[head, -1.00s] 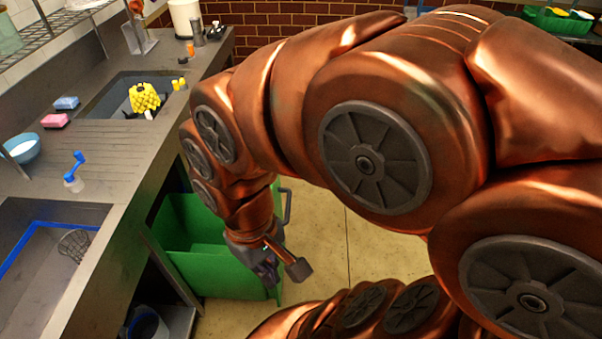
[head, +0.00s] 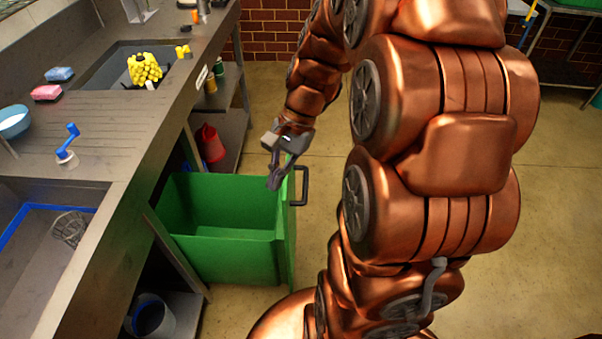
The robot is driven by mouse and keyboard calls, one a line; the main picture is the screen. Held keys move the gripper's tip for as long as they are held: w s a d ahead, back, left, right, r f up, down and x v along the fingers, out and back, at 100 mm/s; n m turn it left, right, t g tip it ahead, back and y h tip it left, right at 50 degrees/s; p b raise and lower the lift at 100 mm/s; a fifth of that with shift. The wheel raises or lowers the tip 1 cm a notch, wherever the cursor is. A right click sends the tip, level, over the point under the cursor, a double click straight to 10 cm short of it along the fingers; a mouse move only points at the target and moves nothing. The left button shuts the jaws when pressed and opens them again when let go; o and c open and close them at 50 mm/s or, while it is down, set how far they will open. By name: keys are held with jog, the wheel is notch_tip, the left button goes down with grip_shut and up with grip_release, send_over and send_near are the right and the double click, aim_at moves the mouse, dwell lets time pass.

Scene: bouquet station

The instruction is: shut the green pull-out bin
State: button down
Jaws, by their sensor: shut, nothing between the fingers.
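The green pull-out bin (head: 230,258) stands pulled out from under the steel counter, in the middle of the head view. Its open top faces up and the inside looks empty. Its front panel (head: 287,245) faces right and carries a dark bar handle (head: 301,186). My gripper (head: 274,184) is shut and empty, pointing down by the bin's far front corner, just left of the handle. I cannot tell whether it touches the panel's top edge.
The steel counter (head: 112,172) runs along the left with two sinks. A grey bucket (head: 152,316) stands on the shelf below, and a red container (head: 210,144) sits on the far undershelf.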

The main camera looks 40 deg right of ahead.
jog(key=w+d+f+m+t+y+b, duration=0.1)
jog(key=w+d+f+m+t+b, duration=0.1)
jog(key=d+f+m, duration=0.45)
jog(key=w+d+f+m+t+b, duration=0.2)
jog(key=d+m, duration=0.1)
jog(key=d, duration=0.7)
jog(key=w+d+f+m+t+y+b, duration=0.1)
jog(key=w+d+f+m+t+b, duration=0.2)
jog(key=d, duration=0.6)
jog(key=m, duration=0.1)
send_over(304, 178)
notch_tip(304, 178, down, 8)
jog(key=shift+r, duration=0.1)
jog(key=shift+w+a, duration=0.3)
jog(key=shift+a, duration=0.05)
jog(key=shift+w+a, duration=0.1)
